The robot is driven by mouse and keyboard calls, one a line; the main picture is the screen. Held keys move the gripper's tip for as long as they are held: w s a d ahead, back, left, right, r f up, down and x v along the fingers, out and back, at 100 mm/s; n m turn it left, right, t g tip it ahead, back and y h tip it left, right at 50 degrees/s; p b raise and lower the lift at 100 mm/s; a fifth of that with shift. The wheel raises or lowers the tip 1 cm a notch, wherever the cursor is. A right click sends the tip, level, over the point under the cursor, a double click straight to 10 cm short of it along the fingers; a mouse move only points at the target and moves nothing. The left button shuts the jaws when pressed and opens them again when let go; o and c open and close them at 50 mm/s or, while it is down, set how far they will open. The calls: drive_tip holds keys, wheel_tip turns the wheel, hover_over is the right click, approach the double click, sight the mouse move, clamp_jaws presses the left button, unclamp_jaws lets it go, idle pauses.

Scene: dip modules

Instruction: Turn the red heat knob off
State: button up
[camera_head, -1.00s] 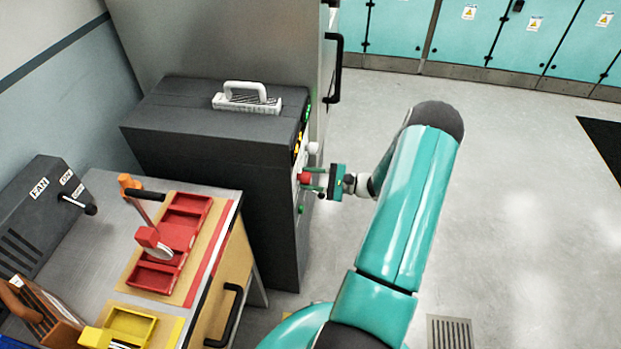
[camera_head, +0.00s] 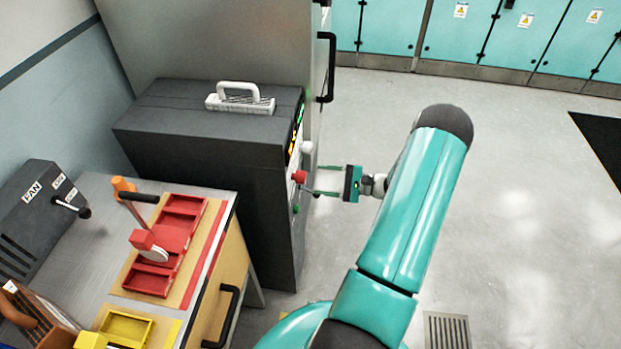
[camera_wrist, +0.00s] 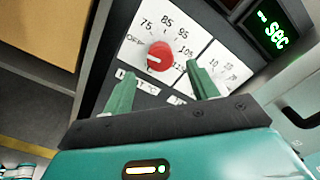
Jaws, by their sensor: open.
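The red heat knob (camera_head: 299,176) sticks out from the front of the dark grey machine (camera_head: 215,135). In the wrist view the knob (camera_wrist: 160,57) sits on a white dial marked OFF, 75, 85, 95 and higher. Its white mark points left, on the side of the OFF label; whether it lines up exactly I cannot tell. My gripper (camera_head: 318,180) is open and empty, a short way to the right of the knob and apart from it. In the wrist view my gripper's green fingers (camera_wrist: 160,75) lie below the knob on either side.
A white knob (camera_head: 307,147) and a green knob (camera_head: 296,209) sit above and below the red one. A second dial and a green display (camera_wrist: 270,30) are at the right in the wrist view. A bench with red trays (camera_head: 150,280) stands left. The floor to the right is clear.

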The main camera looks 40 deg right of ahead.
drive_tip(key=v, duration=0.7)
drive_tip(key=shift+s+d, duration=0.15)
idle(0.3)
